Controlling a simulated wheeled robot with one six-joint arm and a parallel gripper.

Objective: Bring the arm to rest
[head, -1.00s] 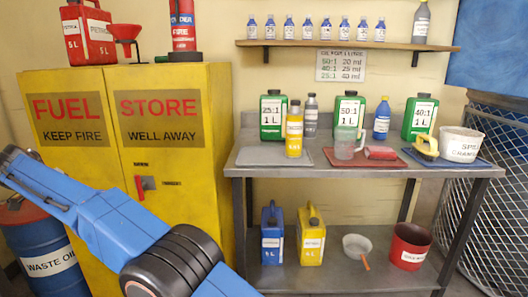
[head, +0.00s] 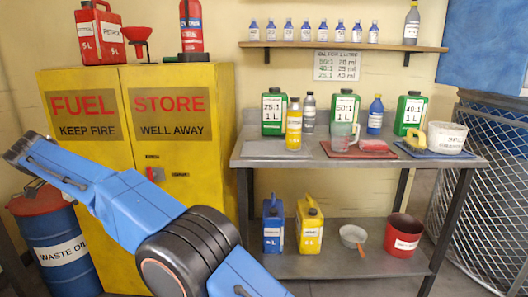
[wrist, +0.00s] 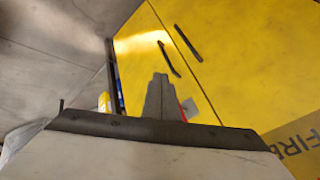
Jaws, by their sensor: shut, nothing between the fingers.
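My gripper (wrist: 158,95) shows in the wrist view as one narrow grey shape, its fingers together with nothing between them. Behind it is the yellow fuel store cabinet (wrist: 225,60), seen at a tilt with its dark handles. In the head view my blue arm crosses the lower left, in front of the same cabinet (head: 190,185). Its dark far end is at the left, above the waste oil drum (head: 60,250). I cannot make out the fingers there. My arm holds nothing that I can see.
A grey bench (head: 270,160) with green bottles, a jug and trays stands right of the cabinet. Its lower shelf (head: 330,268) holds cans, a pan and a red bucket (head: 403,236). A wall shelf (head: 340,45) carries small bottles. Wire mesh (head: 490,190) stands far right.

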